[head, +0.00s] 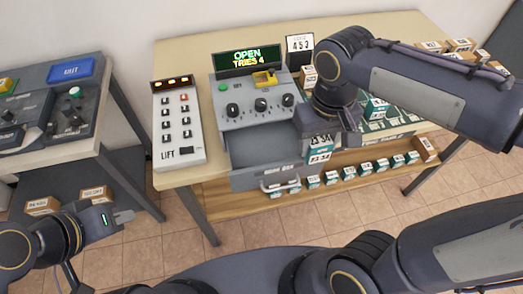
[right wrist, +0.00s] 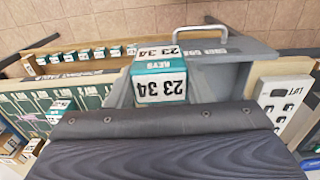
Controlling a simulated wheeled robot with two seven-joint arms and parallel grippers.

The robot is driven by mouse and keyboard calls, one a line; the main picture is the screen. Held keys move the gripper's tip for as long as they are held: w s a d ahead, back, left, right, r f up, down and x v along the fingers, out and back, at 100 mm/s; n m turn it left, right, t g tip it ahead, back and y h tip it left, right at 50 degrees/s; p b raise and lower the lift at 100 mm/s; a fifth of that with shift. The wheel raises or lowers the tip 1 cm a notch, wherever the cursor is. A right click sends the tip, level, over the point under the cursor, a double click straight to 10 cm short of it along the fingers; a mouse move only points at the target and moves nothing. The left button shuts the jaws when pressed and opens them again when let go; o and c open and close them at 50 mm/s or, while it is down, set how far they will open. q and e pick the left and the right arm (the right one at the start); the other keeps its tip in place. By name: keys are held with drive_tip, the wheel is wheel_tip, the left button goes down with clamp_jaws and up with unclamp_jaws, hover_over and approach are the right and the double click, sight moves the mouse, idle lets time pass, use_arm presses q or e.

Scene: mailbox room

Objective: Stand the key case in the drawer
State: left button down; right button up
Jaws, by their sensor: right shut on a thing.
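The key case (head: 320,148) is a small teal and white box labelled 23 34. My right gripper (head: 330,134) is shut on it at the right side of the open drawer, upper end in the grip.
The control panel (head: 248,118) reads OPEN, TRIES 4. A LIFT button panel (head: 178,125) stands left of the drawer. Several similar small boxes (head: 348,173) line the lower shelf, and more stand on the table at right. The drawer handle (right wrist: 200,34) sticks out at the front.

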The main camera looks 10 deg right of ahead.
drive_tip(key=w+a+f, duration=0.2)
drive_tip(key=w, duration=0.1)
drive_tip(key=w+a+f, duration=0.2)
drive_tip(key=f, duration=0.1)
drive_tip(key=w+a+f, duration=0.3)
drive_tip(key=shift+w+a+f+p, duration=0.1)
drive_tip(key=shift+w+f+p, duration=0.1)
drive_tip(key=shift+w+p, duration=0.15)
drive_tip(key=shift+w+a+f, duration=0.15)
drive_tip(key=shift+f, duration=1.65)
drive_tip(key=shift+f, duration=0.2)
drive_tip(key=o, duration=1)
drive_tip(key=shift+o, duration=0.2)
drive_tip(key=shift+r, duration=0.15)
